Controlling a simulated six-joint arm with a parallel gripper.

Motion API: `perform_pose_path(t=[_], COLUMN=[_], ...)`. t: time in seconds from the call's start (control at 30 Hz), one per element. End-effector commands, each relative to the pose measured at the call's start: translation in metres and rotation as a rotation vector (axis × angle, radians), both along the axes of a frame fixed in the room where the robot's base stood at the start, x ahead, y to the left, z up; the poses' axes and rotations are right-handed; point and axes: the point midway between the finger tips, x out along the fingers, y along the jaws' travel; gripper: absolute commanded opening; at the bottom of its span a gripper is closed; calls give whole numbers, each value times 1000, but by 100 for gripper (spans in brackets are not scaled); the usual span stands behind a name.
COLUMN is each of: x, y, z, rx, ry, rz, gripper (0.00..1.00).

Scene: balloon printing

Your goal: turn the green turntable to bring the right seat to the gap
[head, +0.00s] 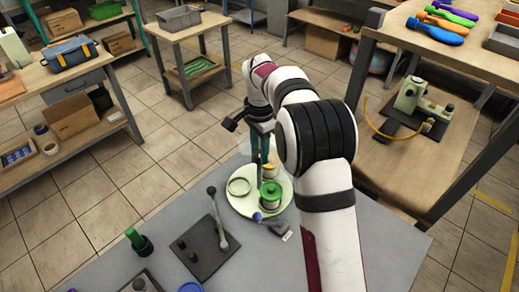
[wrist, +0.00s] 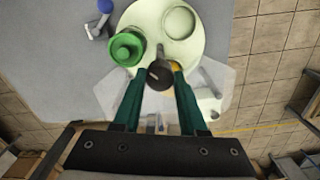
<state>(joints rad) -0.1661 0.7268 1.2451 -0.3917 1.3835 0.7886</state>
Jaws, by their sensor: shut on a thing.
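The turntable (head: 242,204) is a pale green disc on the far edge of the grey table; it also shows in the wrist view (wrist: 152,22). It bears a green round piece (head: 269,194), a pale, empty-looking ring seat (head: 238,187) and a yellow piece (head: 269,169) partly hidden by my gripper. My gripper (wrist: 160,78) points down at the turntable's rim, its teal fingers shut on a dark knob (wrist: 159,73). The knob's base is hidden. Clear, see-through panels (wrist: 217,76) stand by the rim; I cannot tell exactly where the gap is.
A blue-tipped piece (head: 257,217) lies by the turntable's near edge. A dark plate with a grey lever (head: 217,222) stands to the left, with a green-topped stamp (head: 138,240) farther left. My arm covers the table's right part.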

Motion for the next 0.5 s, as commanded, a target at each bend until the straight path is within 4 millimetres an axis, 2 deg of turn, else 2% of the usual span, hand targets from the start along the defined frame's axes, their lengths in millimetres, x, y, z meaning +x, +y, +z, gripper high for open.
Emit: perform_pose_path(t=[0.5], x=[2], y=[-2], z=[2], rx=[-3], ry=[-7], rz=[-255], gripper=[0])
